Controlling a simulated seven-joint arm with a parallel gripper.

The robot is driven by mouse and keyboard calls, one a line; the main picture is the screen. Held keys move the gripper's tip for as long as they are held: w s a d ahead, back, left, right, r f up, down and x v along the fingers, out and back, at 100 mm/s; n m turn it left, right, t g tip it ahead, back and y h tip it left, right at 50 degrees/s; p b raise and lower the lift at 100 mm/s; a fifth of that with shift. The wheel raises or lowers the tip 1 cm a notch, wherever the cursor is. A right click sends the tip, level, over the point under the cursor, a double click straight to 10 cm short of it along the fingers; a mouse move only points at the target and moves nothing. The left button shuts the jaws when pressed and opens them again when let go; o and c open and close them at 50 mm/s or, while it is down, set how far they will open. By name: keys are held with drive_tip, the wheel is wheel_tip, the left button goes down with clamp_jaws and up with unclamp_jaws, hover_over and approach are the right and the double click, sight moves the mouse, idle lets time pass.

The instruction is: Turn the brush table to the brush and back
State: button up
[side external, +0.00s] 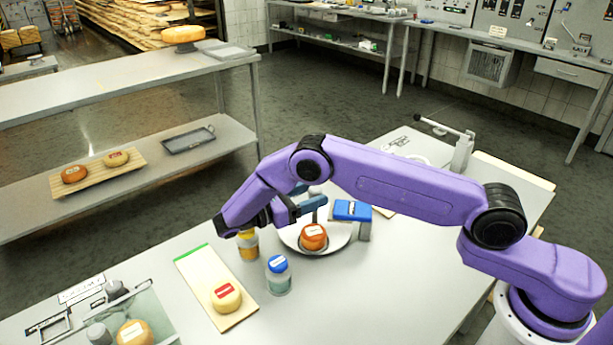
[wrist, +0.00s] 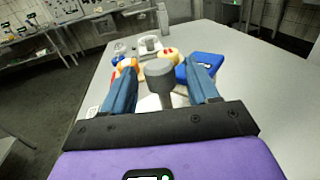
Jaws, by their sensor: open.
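The brush table is a round pale disc (side external: 338,241) on the bench. An orange cheese wheel (side external: 313,238) with a red-and-white label sits on it. A blue block (side external: 351,210) on a grey stand at the disc's right edge looks like the brush; it also shows in the wrist view (wrist: 205,61). My gripper (side external: 312,203) is above the disc, its blue fingers apart. In the wrist view, a grey round-topped post (wrist: 160,78) stands between the open fingers (wrist: 162,88), with a gap on each side. The post's foot is mostly hidden.
A yellow-lidded jar (side external: 248,245) and blue-lidded jar (side external: 278,276) stand left of the disc. A board (side external: 198,270) holds a yellow cheese (side external: 226,297). A grey post device (side external: 462,152) stands at the back right. The bench's front right is clear.

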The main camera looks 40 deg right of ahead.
wheel_tip(320, 180, up, 7)
drive_tip(key=a, duration=0.1)
drive_tip(key=shift+a, duration=0.15)
idle(0.6)
drive_tip(key=shift+w, duration=0.1)
